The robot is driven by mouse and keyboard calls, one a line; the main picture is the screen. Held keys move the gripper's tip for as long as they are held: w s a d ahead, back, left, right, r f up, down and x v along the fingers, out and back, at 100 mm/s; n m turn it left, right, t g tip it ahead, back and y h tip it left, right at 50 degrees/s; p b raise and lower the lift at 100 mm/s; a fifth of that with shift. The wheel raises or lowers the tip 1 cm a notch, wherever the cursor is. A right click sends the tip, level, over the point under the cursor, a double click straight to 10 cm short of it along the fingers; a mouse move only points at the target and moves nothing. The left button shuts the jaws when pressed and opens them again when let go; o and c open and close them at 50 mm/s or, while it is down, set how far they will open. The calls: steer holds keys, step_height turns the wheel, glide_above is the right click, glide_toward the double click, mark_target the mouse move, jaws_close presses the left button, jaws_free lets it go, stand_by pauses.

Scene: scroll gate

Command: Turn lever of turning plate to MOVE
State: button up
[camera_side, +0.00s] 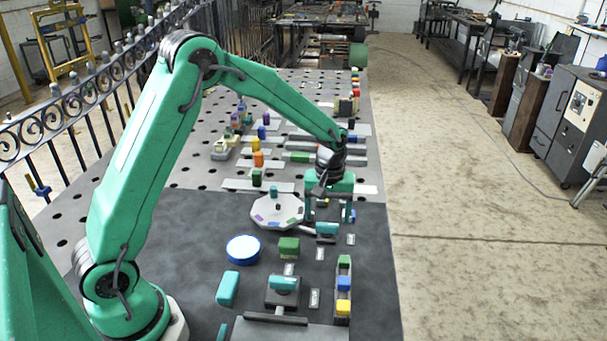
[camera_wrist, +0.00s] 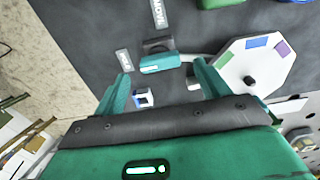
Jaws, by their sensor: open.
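The turning plate (camera_side: 268,217) is a pale octagon with coloured patches and a dark centre knob; it also shows at right in the wrist view (camera_wrist: 236,72). Its lever has a teal handle (camera_side: 327,228), seen in the wrist view (camera_wrist: 161,63) just beyond and between my fingertips. A label reading MOVE (camera_wrist: 158,12) lies above the handle there, and a second label (camera_wrist: 123,60), too small to read surely, lies to its left. My gripper (camera_side: 328,217) points down over the handle with its fingers open; I cannot tell whether they touch it.
A blue-white round dish (camera_side: 243,249), a green block (camera_side: 289,247) and a rail of coloured blocks (camera_side: 343,287) stand nearer the side camera. More coloured blocks and plates fill the perforated table behind my gripper. Dark mat is bare in places around the plate.

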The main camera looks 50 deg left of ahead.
mark_target(327, 229)
steer(key=shift+f, duration=1.4)
steer(key=c, duration=1)
